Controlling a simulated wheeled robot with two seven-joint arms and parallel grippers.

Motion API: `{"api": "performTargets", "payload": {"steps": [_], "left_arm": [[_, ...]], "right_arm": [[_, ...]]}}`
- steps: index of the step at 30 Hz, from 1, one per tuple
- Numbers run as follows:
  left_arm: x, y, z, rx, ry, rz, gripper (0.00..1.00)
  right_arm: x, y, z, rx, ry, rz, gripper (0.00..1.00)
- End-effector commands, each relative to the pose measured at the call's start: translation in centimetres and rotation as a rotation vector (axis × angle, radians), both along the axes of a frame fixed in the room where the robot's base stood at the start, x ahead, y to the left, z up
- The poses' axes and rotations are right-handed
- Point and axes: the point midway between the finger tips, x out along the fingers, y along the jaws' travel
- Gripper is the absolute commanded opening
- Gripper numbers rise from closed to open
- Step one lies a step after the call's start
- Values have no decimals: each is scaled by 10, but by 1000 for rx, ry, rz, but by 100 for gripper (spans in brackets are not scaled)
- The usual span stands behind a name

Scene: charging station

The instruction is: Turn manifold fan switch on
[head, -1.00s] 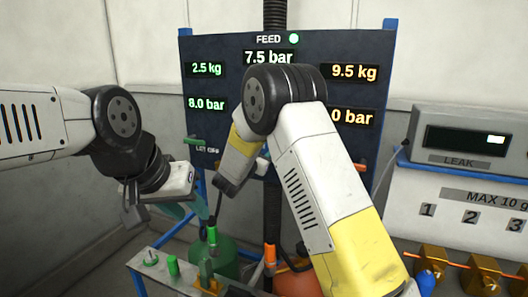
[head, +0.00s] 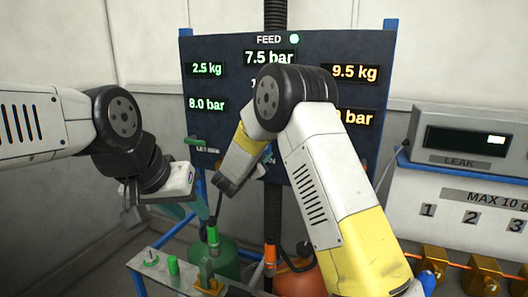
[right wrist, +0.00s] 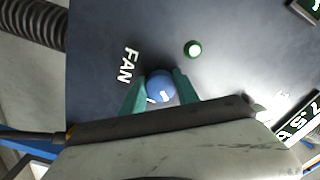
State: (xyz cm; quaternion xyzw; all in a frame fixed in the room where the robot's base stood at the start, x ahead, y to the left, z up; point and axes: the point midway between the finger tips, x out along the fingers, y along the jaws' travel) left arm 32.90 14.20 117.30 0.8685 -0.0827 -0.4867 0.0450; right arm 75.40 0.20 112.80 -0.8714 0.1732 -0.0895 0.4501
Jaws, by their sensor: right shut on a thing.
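The fan switch is a round blue knob (right wrist: 161,86) with a white mark, beside the printed word FAN on the dark panel (right wrist: 225,25) in the right wrist view. The two teal fingers of my right gripper (right wrist: 160,92) are on either side of the knob and closed on it. In the head view my right arm hides the knob and most of that gripper. My left gripper (head: 188,208) is at the left, in front of the panel's lower left corner and apart from it. Its teal fingers are partly hidden, so its opening is unclear.
A round lamp (right wrist: 193,49), pale with a green rim, sits near the knob. Below the panel are a green tank (head: 225,258), an orange tank (head: 297,277) and valves. A leak tester (head: 464,140) stands at the right.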

Motion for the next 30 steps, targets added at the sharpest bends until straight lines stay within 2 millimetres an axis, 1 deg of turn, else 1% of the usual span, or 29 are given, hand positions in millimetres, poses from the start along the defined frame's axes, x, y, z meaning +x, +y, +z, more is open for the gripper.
{"api": "performTargets", "payload": {"steps": [18,24,30], "left_arm": [[0,0,0,0,0,0,36],[0,0,0,0,0,0,36],[0,0,0,0,0,0,36]], "right_arm": [[0,1,1,531,-219,-1,0],[0,0,2,667,-274,-1,0],[0,1,2,761,-313,0,0]]}}
